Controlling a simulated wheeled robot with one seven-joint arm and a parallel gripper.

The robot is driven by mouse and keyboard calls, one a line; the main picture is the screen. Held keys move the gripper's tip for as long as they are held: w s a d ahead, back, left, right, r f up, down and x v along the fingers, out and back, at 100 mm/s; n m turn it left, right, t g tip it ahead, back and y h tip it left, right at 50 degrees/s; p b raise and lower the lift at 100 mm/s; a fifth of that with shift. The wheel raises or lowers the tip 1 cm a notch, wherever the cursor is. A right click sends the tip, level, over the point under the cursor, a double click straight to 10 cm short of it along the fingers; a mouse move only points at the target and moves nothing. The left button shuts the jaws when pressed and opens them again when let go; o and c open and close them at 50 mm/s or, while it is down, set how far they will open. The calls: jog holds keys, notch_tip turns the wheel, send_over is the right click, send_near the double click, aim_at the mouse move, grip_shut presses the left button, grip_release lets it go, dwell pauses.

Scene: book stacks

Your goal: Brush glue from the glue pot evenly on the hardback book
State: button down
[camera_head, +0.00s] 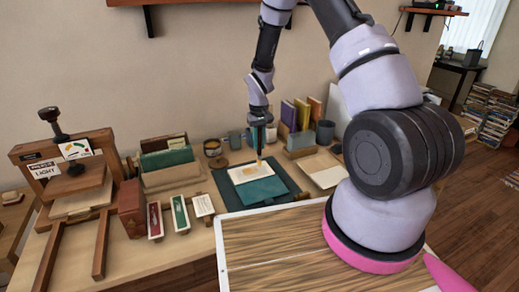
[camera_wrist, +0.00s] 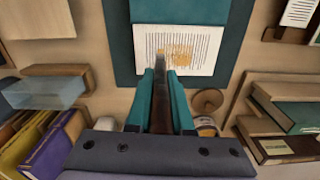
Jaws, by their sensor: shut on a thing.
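The hardback book lies open on a dark teal mat (camera_head: 235,200). Its teal cover (camera_head: 262,191) is nearer me, and its printed white page (camera_head: 240,177) is farther away. The page also shows in the wrist view (camera_wrist: 203,65), with orange-yellow glue patches (camera_wrist: 180,53) on its middle. My gripper (camera_head: 259,128) is shut on a brown-handled brush (camera_wrist: 161,105), whose tip points down at the page beside the glue patches. I cannot tell whether the bristles touch the paper. The glue pot (camera_head: 212,148) stands behind and left of the mat, also in the wrist view (camera_wrist: 206,125), partly cut off by my gripper.
A wooden press (camera_head: 70,180) stands at the left. A rack of green books (camera_head: 166,155) and small labelled boxes (camera_head: 180,213) are left of the mat. Upright books (camera_head: 302,115), mugs (camera_head: 325,132) and a pale sheet (camera_head: 327,175) are to its right.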

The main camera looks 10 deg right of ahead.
aim_at(259, 129)
jog(key=shift+w+r, duration=0.1)
jog(key=shift+r, duration=2.6)
